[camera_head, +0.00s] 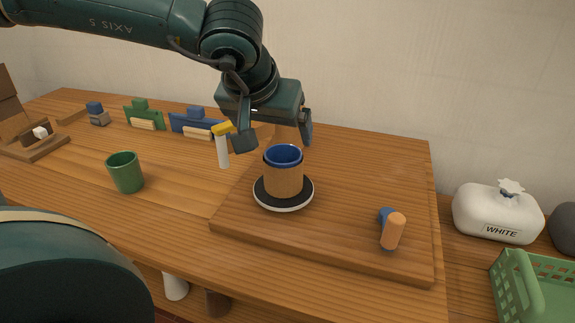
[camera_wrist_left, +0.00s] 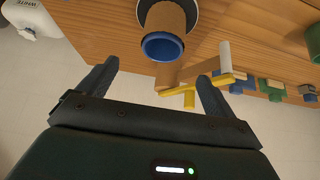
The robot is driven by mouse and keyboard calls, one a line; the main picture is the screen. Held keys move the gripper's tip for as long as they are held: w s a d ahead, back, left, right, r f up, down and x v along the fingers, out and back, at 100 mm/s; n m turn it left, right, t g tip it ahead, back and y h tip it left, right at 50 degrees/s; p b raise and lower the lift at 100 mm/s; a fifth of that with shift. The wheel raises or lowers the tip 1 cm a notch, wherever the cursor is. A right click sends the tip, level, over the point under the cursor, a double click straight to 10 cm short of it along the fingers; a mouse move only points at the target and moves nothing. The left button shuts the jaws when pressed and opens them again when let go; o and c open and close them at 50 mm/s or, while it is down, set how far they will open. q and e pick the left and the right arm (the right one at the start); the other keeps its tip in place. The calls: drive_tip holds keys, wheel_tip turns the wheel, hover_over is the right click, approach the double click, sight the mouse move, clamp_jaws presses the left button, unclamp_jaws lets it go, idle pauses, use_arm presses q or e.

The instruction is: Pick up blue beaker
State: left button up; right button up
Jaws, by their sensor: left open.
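The blue beaker (camera_head: 283,178) has a blue rim and inside and a tan band around its outside. It stands upright on a dark saucer with a pale edge (camera_head: 283,207), on a raised wooden board (camera_head: 350,185). My left gripper (camera_head: 276,138) is open and empty, behind and above the beaker, with its fingers pointing down. In the left wrist view the beaker (camera_wrist_left: 163,27) appears ahead of the open fingers (camera_wrist_left: 158,78), roughly centred between them and apart from both. My right gripper is not in view.
A green cup (camera_head: 125,173) is farther left. An orange-and-blue piece (camera_head: 392,231) lies on the board's front right. A white bag (camera_head: 497,213) and green basket (camera_head: 535,285) are at right.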

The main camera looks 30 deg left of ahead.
sight(283, 154)
use_arm(q)
drive_tip(key=x, duration=0.5)
drive_tip(key=shift+f+b, duration=0.35)
drive_tip(key=shift+f, duration=0.05)
drive_tip(key=x, duration=0.5)
drive_tip(key=shift+w+a+f, duration=0.1)
drive_tip(key=shift+w+a, duration=0.2)
drive_tip(key=shift+w, duration=0.05)
drive_tip(key=shift+c, duration=0.5)
drive_tip(key=c, duration=1.1)
drive_tip(key=shift+c, duration=0.4)
